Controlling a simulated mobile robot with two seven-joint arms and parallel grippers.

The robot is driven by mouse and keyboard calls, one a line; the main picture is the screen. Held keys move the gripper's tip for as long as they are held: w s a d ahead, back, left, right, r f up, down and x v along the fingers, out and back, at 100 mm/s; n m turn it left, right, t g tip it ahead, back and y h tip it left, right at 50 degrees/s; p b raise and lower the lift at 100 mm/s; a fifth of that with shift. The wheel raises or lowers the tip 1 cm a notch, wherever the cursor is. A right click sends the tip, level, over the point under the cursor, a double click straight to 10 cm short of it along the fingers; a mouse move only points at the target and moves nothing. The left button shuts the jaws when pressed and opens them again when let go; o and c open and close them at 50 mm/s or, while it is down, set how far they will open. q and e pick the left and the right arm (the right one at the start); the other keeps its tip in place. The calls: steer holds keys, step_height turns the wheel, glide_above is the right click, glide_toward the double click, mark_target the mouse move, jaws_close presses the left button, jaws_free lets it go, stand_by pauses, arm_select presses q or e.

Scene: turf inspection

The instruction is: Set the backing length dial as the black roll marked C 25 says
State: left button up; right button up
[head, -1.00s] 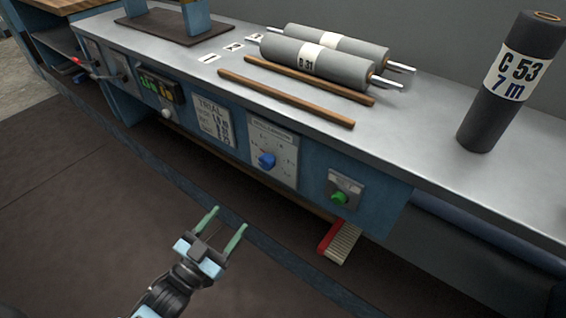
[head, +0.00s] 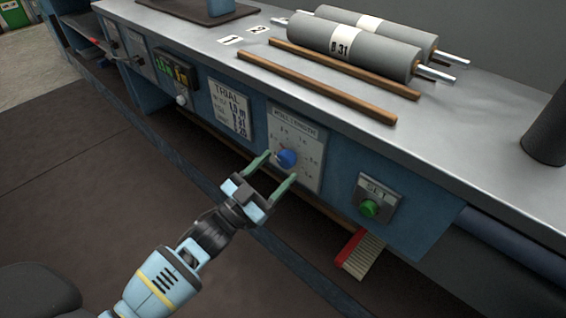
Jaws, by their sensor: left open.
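The dial is a blue knob (head: 287,159) on a pale panel (head: 310,176), whose heading looks like "ROLL LENGTH", on the bench's blue front. My left gripper (head: 281,165) is open, its green fingertips at the knob's left and lower right; I cannot tell whether they touch it. A black roll (head: 548,135) stands upright on the bench at the right edge, mostly cut off, its label out of view. A second ago its label read C 53, 7 m, not C 25. My right gripper is not in view.
A TRIAL card (head: 231,108) is left of the dial. A green SET button (head: 369,208) is to its right. Grey rolls, the front one marked B 31 (head: 356,48), lie behind wooden strips (head: 315,88). A red-edged pedal-like piece (head: 360,255) sits below.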

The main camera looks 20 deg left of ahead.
arm_select(q)
steer(key=shift+x, duration=1.45)
steer(key=c, duration=1)
